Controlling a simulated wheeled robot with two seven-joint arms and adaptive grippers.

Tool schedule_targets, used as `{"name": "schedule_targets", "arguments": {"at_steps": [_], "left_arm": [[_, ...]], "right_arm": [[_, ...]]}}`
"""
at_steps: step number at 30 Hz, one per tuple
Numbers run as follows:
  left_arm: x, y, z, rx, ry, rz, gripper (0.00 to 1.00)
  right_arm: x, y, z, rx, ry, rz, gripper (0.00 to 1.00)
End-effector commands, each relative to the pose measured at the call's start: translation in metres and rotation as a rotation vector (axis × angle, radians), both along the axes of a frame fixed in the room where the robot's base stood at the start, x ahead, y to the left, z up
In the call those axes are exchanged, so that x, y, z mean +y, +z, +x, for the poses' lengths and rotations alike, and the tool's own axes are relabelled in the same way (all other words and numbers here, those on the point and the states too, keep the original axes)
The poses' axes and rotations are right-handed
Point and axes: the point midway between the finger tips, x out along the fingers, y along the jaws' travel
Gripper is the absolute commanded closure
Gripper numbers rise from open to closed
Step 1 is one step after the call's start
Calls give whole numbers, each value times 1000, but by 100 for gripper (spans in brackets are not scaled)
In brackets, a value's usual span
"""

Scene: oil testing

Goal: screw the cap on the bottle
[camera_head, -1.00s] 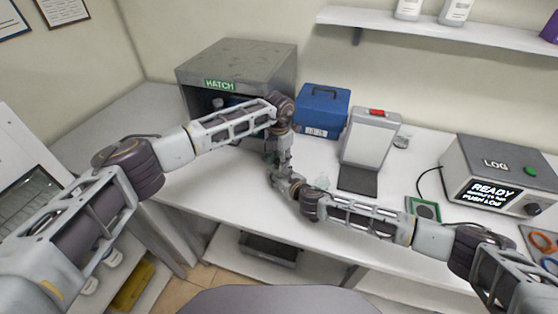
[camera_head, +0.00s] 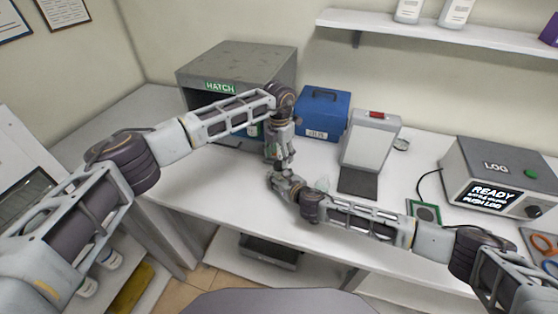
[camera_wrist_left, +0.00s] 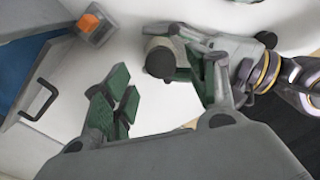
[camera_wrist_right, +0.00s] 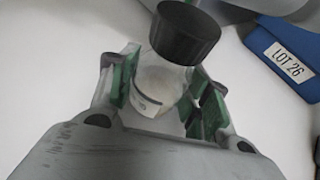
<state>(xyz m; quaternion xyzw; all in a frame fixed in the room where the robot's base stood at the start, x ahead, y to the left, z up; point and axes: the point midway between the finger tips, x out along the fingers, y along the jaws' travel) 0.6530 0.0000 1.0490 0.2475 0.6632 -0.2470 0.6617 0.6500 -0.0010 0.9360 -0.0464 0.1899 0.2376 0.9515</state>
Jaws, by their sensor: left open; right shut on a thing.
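The clear bottle (camera_wrist_right: 157,85) stands between the green-padded fingers of my right gripper (camera_wrist_right: 162,98), which is shut on it. The black cap (camera_wrist_right: 184,32) sits at the bottle's mouth; I cannot tell whether it is threaded on. In the left wrist view the dark cap (camera_wrist_left: 160,62) lies ahead of my left gripper (camera_wrist_left: 165,95), whose fingers are spread apart and empty. In the head view my left gripper (camera_head: 279,148) hangs just above my right gripper (camera_head: 283,183) over the table; the bottle is hard to make out there.
The grey hatch box (camera_head: 240,62) and blue case (camera_head: 321,112) stand behind my grippers. The LOG box (camera_head: 500,170) is farther right. The table's front edge is near.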

Motion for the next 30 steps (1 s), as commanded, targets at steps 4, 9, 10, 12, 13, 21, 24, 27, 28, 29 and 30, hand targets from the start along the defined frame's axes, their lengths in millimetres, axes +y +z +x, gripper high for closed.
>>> {"name": "schedule_targets", "arguments": {"at_steps": [4, 9, 10, 12, 13, 21, 24, 27, 28, 29, 30], "left_arm": [[0, 24, 1, -3, 0, 0, 42], [0, 49, 1, -2, 0, -1, 42], [0, 53, 1, -3, 0, -1, 42], [0, 61, 1, -3, 0, 0, 42], [0, 64, 1, -1, 0, 0, 42], [0, 80, 0, 0, 0, 0, 42], [0, 81, 0, 0, 0, 0, 42], [0, 80, 0, 0, 0, 0, 42], [0, 80, 0, 0, 0, 0, 42], [0, 80, 0, 0, 0, 0, 42], [0, 80, 0, 0, 0, 0, 42]], "right_arm": [[0, 0, 0, 0, -1, 0, 100], [0, 0, 0, 0, -1, 0, 100], [0, 0, 0, 0, -1, 0, 100], [0, 0, 0, 0, -1, 0, 100], [0, 0, 0, 0, -1, 0, 100], [0, 0, 0, 0, -1, 0, 100], [0, 0, 0, 0, -1, 0, 100], [0, 0, 0, 0, 0, 0, 100], [0, 0, 0, 0, 0, 0, 100], [0, 0, 0, 0, 0, 0, 100], [0, 0, 0, 0, 0, 0, 50]]}}
